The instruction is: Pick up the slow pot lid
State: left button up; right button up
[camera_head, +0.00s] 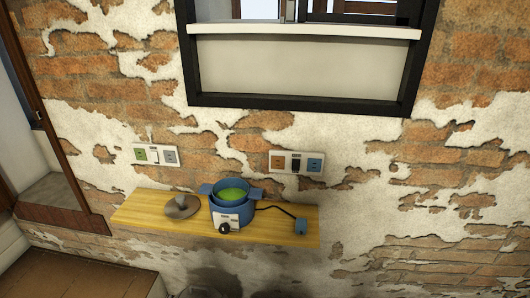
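The slow pot lid (182,207) is a grey-brown disc with a raised knob. It lies on the left part of a wooden shelf (145,208), a little left of the slow pot and apart from it. The slow pot (231,212) is blue with side handles and a white front panel with a dark knob. It is uncovered and shows green contents inside. Neither of my grippers shows in this view.
A black cord runs from the pot to a blue plug (301,226) on the shelf's right. Wall sockets (155,155) and (296,163) sit above the shelf. A black-framed window (305,104) is higher up. A wooden box-like surface (75,275) stands at the lower left.

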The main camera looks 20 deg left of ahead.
aim_at(181, 206)
jog(key=u, duration=1.3)
